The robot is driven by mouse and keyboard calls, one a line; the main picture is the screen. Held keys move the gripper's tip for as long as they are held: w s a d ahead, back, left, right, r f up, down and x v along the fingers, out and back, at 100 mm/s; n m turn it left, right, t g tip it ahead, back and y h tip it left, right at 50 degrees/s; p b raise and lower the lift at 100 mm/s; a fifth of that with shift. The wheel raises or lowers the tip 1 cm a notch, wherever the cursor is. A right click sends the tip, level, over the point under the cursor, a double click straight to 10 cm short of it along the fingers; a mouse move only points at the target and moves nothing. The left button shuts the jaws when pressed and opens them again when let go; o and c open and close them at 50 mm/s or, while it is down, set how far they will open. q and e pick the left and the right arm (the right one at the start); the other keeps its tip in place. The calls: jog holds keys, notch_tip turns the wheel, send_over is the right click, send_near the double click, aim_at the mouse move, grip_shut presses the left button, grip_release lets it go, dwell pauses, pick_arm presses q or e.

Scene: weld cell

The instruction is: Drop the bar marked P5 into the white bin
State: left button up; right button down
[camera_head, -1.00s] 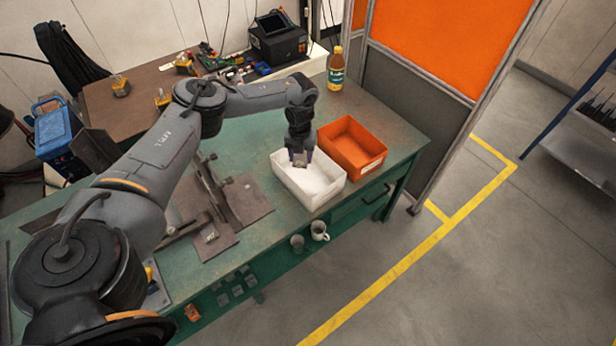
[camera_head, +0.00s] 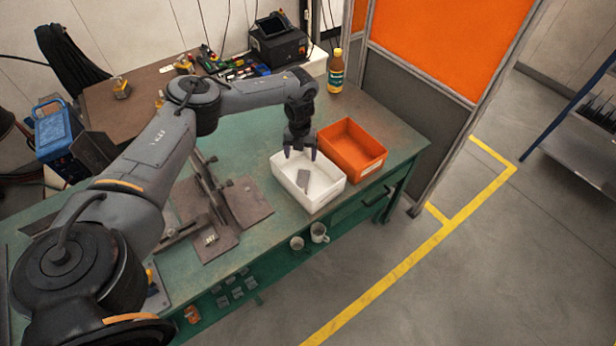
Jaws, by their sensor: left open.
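The white bin (camera_head: 322,197) stands on the green table, left of the orange bin. A small grey bar (camera_head: 304,179) lies inside the white bin, tilted against its inner side or floor; I cannot tell which. Its marking is too small to read. My left gripper (camera_head: 300,153) is open and empty above the back left part of the white bin, apart from the bar. My right gripper is not in view.
The orange bin (camera_head: 352,150) stands right beside the white bin. A bottle (camera_head: 336,72) is behind it. Dark metal plates and a fixture (camera_head: 215,205) lie to the left. An orange screen stands at the right.

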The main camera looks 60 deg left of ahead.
pick_arm(q)
notch_tip(320, 180, up, 8)
jog(key=shift+r, duration=0.25)
dwell(0.5)
